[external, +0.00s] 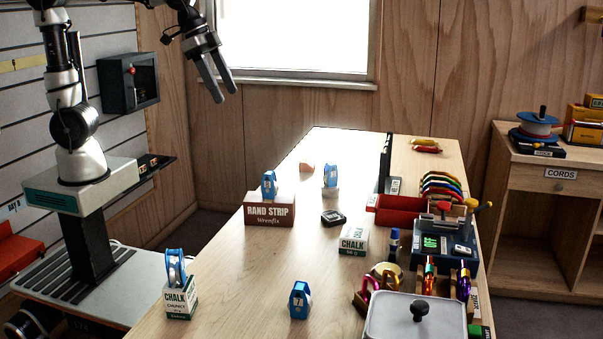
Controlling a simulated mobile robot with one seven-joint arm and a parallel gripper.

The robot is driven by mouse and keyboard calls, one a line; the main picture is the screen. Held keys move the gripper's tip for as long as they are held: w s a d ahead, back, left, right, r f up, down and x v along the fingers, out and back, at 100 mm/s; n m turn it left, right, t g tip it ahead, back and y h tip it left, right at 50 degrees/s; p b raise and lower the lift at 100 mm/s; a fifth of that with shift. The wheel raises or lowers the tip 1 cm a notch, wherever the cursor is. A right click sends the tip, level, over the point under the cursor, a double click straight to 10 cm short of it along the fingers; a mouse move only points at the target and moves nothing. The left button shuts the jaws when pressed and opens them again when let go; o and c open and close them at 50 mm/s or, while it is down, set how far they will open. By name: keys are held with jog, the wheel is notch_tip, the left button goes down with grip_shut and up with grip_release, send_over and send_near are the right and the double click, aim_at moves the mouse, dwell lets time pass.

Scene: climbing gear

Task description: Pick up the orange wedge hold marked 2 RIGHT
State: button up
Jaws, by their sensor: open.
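A small pale orange, rounded piece (307,167) lies near the far left edge of the wooden table (400,165). It may be the orange wedge hold, but it is too small to read any marking on it. My gripper (226,97) hangs in the air at the upper left, fingers pointing down and slightly right. It is open and empty, above and to the left of the orange piece in the picture, well apart from it.
Near the orange piece stand a RAND STRIP box (270,211) with a blue pulley-like item on top and another blue item (330,175) on a pale block. A black upright panel (385,163) stands farther right. Gear crowds the table's right side.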

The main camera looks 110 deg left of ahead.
jog(key=w+a+f+b, duration=0.1)
jog(key=w+a+f, duration=0.15)
jog(key=a, duration=0.35)
jog(key=w+a+f+b, duration=0.1)
jog(key=w+a+f, duration=0.15)
jog(key=a, duration=0.35)
jog(key=n+b, duration=0.1)
jog(key=b, duration=0.1)
send_near(305, 160)
jog(key=x, duration=0.3)
jog(key=shift+s+a+f, duration=0.1)
jog(key=shift+a+f, duration=0.05)
jog(key=shift+f, duration=0.2)
jog(key=shift+x, duration=3)
jog(key=shift+r, duration=0.1)
jog(key=shift+c, duration=0.4)
jog(key=c, duration=1.1)
